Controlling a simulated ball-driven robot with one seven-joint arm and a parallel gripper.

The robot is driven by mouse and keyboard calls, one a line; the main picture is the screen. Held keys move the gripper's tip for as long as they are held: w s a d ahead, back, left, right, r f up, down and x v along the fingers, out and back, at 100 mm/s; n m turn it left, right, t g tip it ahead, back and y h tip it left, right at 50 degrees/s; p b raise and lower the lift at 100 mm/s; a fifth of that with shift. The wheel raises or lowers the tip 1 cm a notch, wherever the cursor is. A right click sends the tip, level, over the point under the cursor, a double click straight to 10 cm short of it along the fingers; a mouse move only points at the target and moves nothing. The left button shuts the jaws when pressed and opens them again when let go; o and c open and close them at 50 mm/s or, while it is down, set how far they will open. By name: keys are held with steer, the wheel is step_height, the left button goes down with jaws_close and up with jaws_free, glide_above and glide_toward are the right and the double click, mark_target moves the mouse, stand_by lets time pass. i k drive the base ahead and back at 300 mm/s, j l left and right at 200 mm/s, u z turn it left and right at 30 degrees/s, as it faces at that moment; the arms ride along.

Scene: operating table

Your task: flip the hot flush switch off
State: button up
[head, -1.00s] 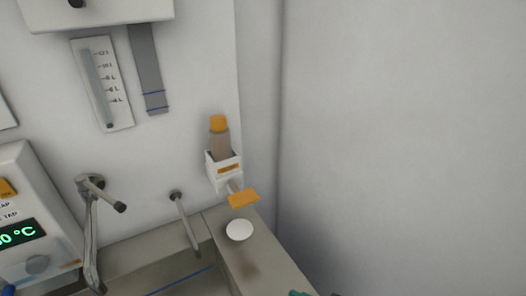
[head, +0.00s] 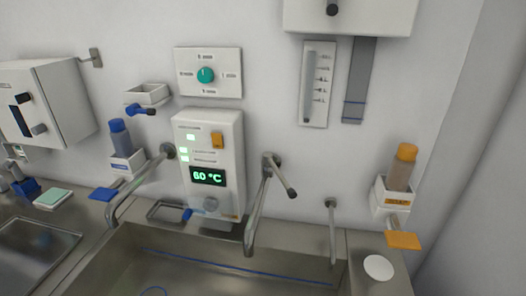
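A white control box (head: 211,170) hangs on the wall above the sink. I cannot tell which way the rocker is tipped. Several small green lights glow to its left. My gripper is not in view.
A metal tap (head: 262,205) stands out right of the box and another spout (head: 138,186) to its left, over the steel sink (head: 190,268). A teal dial (head: 205,75) is above. Dispensers with a blue bottle (head: 120,138) and an orange-capped bottle (head: 400,168) flank the sink.

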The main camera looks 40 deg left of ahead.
mark_target(216, 138)
steer(key=u, duration=1.35)
steer(key=j+z, duration=0.1)
steer(key=k+j, duration=0.05)
steer(key=j, duration=0.05)
